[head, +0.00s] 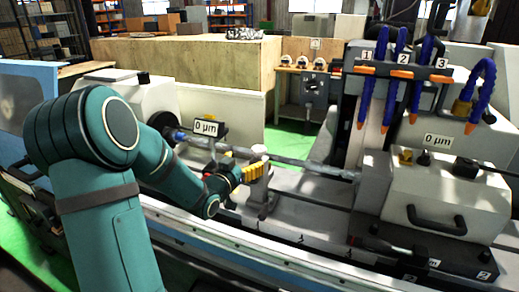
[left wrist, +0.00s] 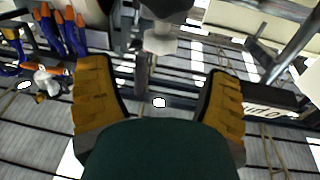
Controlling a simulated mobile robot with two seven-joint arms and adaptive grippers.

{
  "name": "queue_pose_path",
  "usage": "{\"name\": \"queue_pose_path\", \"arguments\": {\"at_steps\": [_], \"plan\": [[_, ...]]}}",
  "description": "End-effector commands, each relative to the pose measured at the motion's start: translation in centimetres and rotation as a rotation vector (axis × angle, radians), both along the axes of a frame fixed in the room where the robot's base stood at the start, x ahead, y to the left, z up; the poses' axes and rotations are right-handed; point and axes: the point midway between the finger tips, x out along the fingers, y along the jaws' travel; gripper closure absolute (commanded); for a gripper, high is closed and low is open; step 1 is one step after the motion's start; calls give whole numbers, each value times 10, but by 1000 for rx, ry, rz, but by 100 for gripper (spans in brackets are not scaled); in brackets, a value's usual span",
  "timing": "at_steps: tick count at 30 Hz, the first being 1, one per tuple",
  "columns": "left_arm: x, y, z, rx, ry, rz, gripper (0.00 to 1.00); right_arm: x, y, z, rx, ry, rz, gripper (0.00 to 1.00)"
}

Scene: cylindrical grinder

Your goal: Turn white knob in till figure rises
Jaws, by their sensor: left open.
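My left gripper (head: 246,168) is at the middle of the grinder, by the long horizontal workpiece shaft. Its yellow fingers are spread wide in the left wrist view (left wrist: 158,95), with nothing held between them. A white knob (left wrist: 160,40) on a dark stem shows ahead of the gap between the fingers, apart from both. A small white part by the fingers in the head view (head: 258,149) looks like this knob. A figure display (head: 207,128) left of the gripper reads 0 µm. A second display (head: 437,140) on the right-hand unit also reads 0 µm. My right gripper is not in view.
The workpiece shaft (head: 290,161) runs close behind my gripper. A dark box with lettering (left wrist: 270,102) lies right of the fingers in the wrist view. Blue hoses with orange tips (head: 395,75) hang at the right. The grey machine bed (head: 305,215) has open room right of the gripper.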

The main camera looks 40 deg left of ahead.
Motion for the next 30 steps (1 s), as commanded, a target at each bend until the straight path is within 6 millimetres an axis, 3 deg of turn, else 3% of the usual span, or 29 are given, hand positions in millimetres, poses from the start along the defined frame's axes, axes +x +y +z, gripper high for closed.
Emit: {"name": "queue_pose_path", "arguments": {"at_steps": [6, 12, 26, 30], "plan": [[43, 8, 0, -1, 0, -2, 21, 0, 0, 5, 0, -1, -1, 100], [68, 14, 0, 0, 0, -1, 21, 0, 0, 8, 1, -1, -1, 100], [79, 16, 0, 0, 1, 0, 21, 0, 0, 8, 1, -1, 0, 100], [79, 16, 0, 0, 1, 0, 66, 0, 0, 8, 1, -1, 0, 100]]}}
